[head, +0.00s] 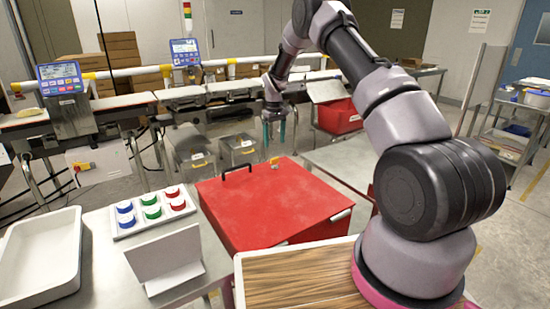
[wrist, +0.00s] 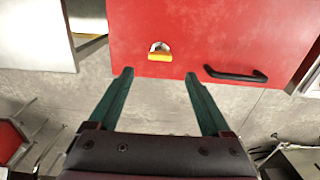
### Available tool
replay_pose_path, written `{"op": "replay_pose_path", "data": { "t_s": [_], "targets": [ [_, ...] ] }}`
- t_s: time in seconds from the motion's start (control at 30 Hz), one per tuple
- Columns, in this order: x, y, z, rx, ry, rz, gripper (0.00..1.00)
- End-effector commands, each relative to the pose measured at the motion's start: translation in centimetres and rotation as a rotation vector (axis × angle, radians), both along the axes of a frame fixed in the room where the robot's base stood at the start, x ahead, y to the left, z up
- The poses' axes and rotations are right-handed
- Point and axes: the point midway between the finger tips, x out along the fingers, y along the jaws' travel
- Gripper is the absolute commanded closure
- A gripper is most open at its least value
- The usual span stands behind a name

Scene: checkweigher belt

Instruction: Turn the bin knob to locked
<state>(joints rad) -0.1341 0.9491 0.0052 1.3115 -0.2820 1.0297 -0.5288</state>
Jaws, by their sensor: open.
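The red bin (head: 265,205) stands in the middle of the head view with its lid down. Its small yellow knob (head: 274,161) sits near the lid's far edge. In the wrist view the knob (wrist: 160,57) shows as a yellow bar on a pale round base, with the bar lying crosswise, about parallel to the nearby lid edge. I cannot read any lock marking. My gripper (head: 274,138) points down above and beyond that edge, open and empty. In the wrist view its green fingertips (wrist: 158,75) stop short of the knob, one to each side, apart from it.
A black handle (wrist: 236,74) stands on the lid beside the knob. A table with colored buttons (head: 151,207) and a white tray (head: 45,255) is at the left. The conveyor (head: 200,95) runs behind. Bare floor lies beyond the bin.

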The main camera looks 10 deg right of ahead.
Motion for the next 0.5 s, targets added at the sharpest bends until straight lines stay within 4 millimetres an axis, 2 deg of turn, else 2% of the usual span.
{"op": "replay_pose_path", "data": {
  "t_s": [0.1,0.3,0.5],
  "targets": [
    [-0.1,0.0,-2.6,0.0,0.004,0.0,0.18],
    [-0.1,0.0,-6.1,0.0,0.002,-0.001,0.18],
    [0.0,0.0,-8.1,0.001,0.0,-0.001,0.18]
  ]
}}
